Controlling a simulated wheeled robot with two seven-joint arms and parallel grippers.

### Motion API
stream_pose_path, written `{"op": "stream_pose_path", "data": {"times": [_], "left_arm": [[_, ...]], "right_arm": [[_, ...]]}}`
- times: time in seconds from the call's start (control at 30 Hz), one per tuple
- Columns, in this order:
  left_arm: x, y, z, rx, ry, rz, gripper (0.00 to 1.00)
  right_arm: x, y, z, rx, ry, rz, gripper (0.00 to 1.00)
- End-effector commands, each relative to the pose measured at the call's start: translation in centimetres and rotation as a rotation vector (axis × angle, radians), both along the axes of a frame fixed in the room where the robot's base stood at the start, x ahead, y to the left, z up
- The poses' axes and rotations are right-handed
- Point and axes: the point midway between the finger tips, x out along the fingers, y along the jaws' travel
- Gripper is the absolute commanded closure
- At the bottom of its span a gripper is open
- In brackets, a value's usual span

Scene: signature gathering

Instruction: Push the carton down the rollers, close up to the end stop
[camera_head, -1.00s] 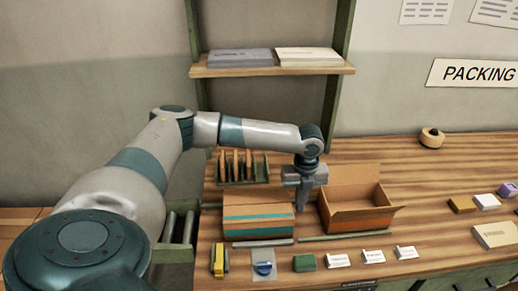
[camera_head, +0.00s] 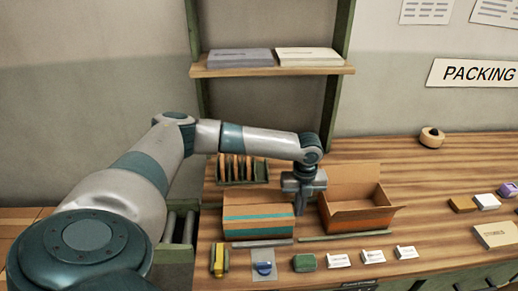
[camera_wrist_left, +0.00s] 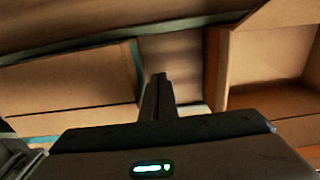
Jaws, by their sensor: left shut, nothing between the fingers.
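The closed carton (camera_head: 258,224), brown with teal and orange bands, sits on the bench left of the open box. It also fills the left of the left wrist view (camera_wrist_left: 70,82). The rollers (camera_head: 186,228), in a green frame, show at the bench's left end, partly hidden by my arm. I cannot make out the end stop. My left gripper (camera_head: 302,208) points down in the gap between the carton and the open box. Its fingers (camera_wrist_left: 157,97) are shut and empty, just right of the carton; I cannot tell whether they touch it. My right gripper is out of view.
An open box (camera_head: 362,218) stands close on the gripper's right. A rack with upright dividers (camera_head: 243,170) stands behind the carton. Small items and cards (camera_head: 338,260) line the front edge. The right rear of the bench is mostly clear, with a tape roll (camera_head: 432,138).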

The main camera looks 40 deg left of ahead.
Motion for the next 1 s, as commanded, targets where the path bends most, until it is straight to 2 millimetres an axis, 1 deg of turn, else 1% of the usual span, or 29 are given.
{"op": "stream_pose_path", "data": {"times": [0.27, 1.0], "left_arm": [[-1.1, 1.0, 0.2, 0.001, 0.001, 0.001, 1.00], [-6.3, 5.4, 0.2, 0.001, 0.003, 0.002, 1.00]], "right_arm": [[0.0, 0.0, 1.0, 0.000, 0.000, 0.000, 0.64], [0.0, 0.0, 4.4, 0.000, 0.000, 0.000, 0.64]]}}
